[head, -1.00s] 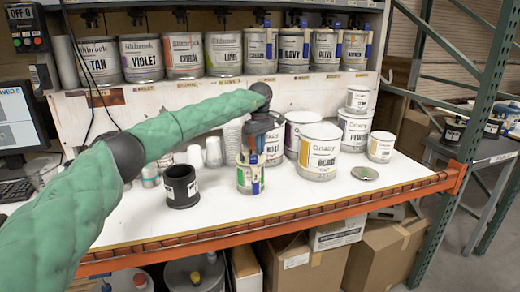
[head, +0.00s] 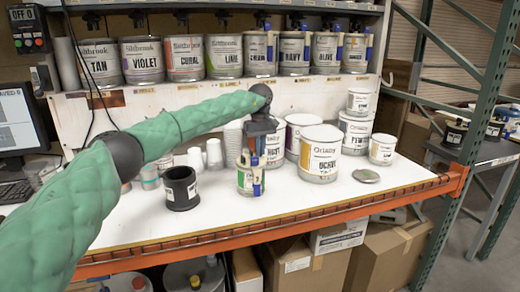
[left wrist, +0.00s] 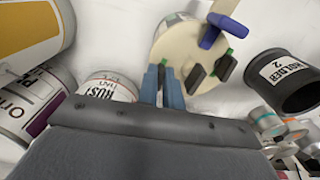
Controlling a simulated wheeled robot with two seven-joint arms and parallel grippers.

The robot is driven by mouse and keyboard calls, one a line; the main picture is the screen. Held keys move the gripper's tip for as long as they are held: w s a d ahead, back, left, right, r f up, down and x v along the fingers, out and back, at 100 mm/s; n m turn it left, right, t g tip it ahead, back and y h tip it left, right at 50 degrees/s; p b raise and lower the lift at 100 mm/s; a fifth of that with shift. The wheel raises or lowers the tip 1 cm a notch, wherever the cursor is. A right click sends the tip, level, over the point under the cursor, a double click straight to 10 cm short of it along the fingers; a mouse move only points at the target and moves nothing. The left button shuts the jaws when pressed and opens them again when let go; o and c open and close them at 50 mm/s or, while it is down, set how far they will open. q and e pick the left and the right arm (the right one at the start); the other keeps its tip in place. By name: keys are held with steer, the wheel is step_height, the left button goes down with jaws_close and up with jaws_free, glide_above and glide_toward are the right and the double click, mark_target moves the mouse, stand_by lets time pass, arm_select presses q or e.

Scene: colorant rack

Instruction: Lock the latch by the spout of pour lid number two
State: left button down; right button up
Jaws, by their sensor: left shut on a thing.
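The pour lid (left wrist: 182,46) is a cream disc on top of a small can (head: 244,181) with a green and orange label, upright on the bench. A blue part (left wrist: 220,28) sticks out at its rim. Dark latches with green tips stand on the lid; one (left wrist: 225,69) is apart from my fingers. My left gripper (left wrist: 165,84) points down over the lid, its blue fingers closed around a small dark piece there, seemingly a latch, largely hidden. In the head view my left gripper (head: 253,158) is right above the can. My right gripper is out of view.
A black holder (head: 181,188), labelled HOLDER 2 in the wrist view (left wrist: 290,78), stands left of the can. An Ochre can (head: 320,155) and other tins stand right and behind. A loose metal lid (head: 366,176) lies at right. The bench front is clear.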

arm_select(q)
steer(key=c, duration=1.5)
jaws_free()
steer(key=shift+c, duration=0.2)
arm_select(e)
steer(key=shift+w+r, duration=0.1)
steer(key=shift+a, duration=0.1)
